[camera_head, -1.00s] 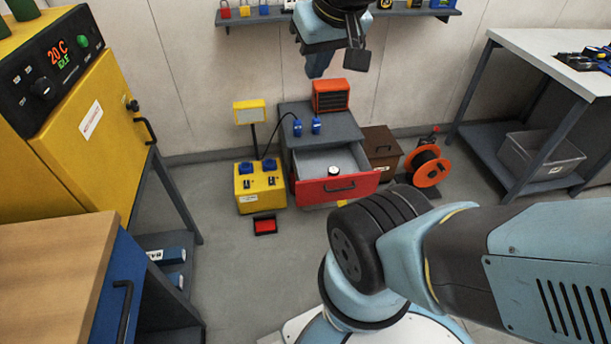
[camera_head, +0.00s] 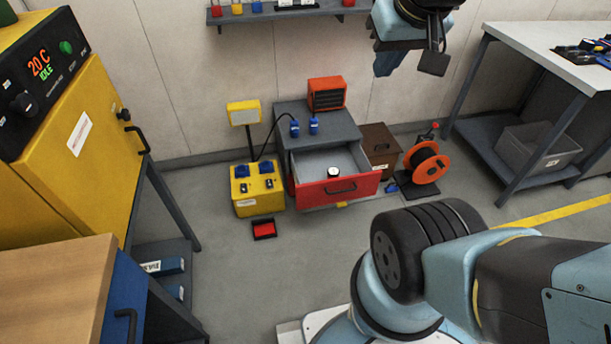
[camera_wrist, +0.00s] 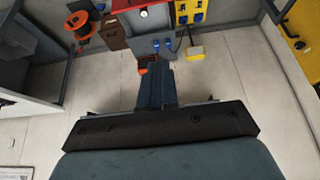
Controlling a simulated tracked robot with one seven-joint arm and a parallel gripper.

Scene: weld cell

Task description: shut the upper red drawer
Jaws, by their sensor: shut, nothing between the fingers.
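The upper red drawer (camera_head: 338,189) stands open in the grey cabinet (camera_head: 340,128). Its red front with a dark handle juts toward me, and a small round black-and-white item (camera_head: 333,172) lies inside. The drawer also shows at the top of the wrist view (camera_wrist: 128,5). My gripper (camera_head: 384,66) is high up, to the right of and above the cabinet in the head view, well apart from the drawer. In the wrist view my gripper's fingers (camera_wrist: 155,72) are together and empty, partly covering the orange heater.
An orange heater (camera_head: 326,94) and blue bottles (camera_head: 314,126) stand on the cabinet. A yellow box with a lamp (camera_head: 257,190) is at its left; a brown box (camera_head: 378,147) and an orange reel (camera_head: 427,166) are at its right. A red pedal (camera_head: 264,229) lies on the floor in front.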

